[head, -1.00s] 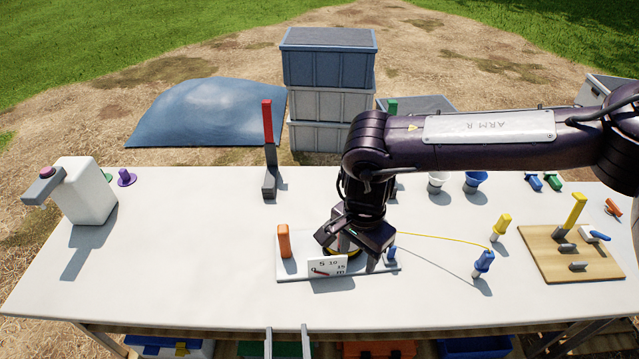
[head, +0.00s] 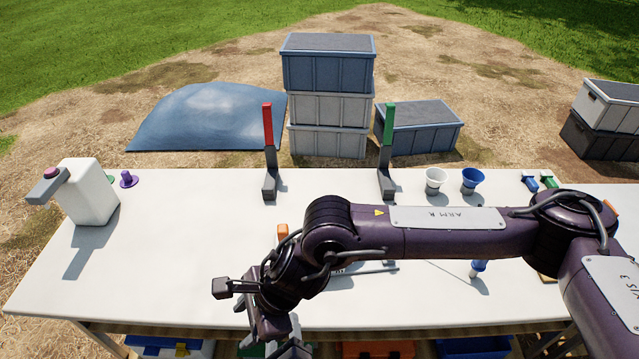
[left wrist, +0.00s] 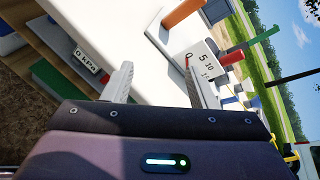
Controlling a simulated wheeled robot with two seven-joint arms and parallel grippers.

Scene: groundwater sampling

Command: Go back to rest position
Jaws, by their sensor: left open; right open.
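My right arm reaches across the table from the right in the head view. My right gripper (head: 252,318) hangs at the table's front edge, left of centre, with its jaws apart and nothing seen between them. My left gripper (left wrist: 160,84) shows in the left wrist view with its two pale fingers apart and empty. The white table (head: 170,250) lies below.
The left-middle table is clear.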

